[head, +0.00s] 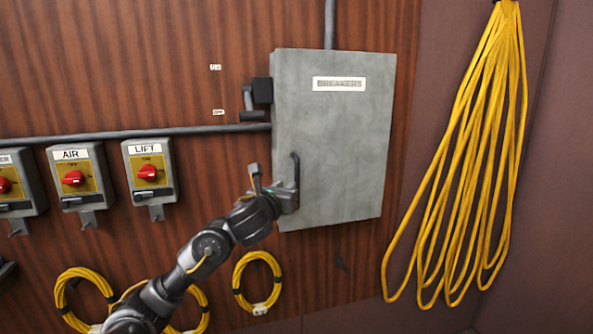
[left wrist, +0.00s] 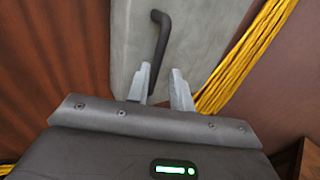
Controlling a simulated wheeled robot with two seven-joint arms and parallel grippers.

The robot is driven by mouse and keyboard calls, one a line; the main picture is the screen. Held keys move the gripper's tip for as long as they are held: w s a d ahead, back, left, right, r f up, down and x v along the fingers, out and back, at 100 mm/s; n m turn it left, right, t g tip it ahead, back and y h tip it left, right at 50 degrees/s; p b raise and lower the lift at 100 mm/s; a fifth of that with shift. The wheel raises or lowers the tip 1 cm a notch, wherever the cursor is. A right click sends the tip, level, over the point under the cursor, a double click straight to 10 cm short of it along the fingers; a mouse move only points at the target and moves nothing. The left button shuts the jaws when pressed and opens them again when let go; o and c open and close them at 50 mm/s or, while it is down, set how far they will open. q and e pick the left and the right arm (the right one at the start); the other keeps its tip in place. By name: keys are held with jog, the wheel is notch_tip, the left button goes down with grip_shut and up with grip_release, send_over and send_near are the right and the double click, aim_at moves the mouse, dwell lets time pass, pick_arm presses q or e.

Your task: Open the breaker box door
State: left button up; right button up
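The grey breaker box (head: 335,140), labelled BREAKERS, is on the wood-panelled wall, and its door looks shut. Its dark bar handle (head: 296,168) is near the left edge of the door. My left gripper (head: 289,195) is at the lower end of the handle. In the left wrist view the two fingers (left wrist: 162,88) are apart, and the handle (left wrist: 161,40) runs down to the left finger. The handle's lower end is close to or between the fingertips; I cannot tell whether they touch it. My right gripper is not in view.
A dark lever switch (head: 250,103) is on the box's left side. AIR (head: 74,180) and LIFT (head: 148,173) switch boxes are further left. A long yellow cable (head: 470,160) hangs at the right. A coiled yellow cable (head: 238,283) hangs below the box.

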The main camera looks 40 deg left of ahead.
aim_at(296, 174)
pick_arm(q)
jog(key=x, duration=0.3)
jog(key=p+x, duration=0.1)
jog(key=x, duration=0.5)
jog(key=shift+w+r, duration=0.15)
jog(key=shift+r, duration=0.15)
jog(key=shift+w+a+f+p, duration=0.1)
jog(key=shift+w+p, duration=0.1)
jog(key=shift+w, duration=0.15)
jog(key=shift+w+a+p, duration=0.15)
jog(key=shift+w+p, duration=0.05)
jog(key=shift+w, duration=0.15)
jog(key=c, duration=0.5)
grip_shut()
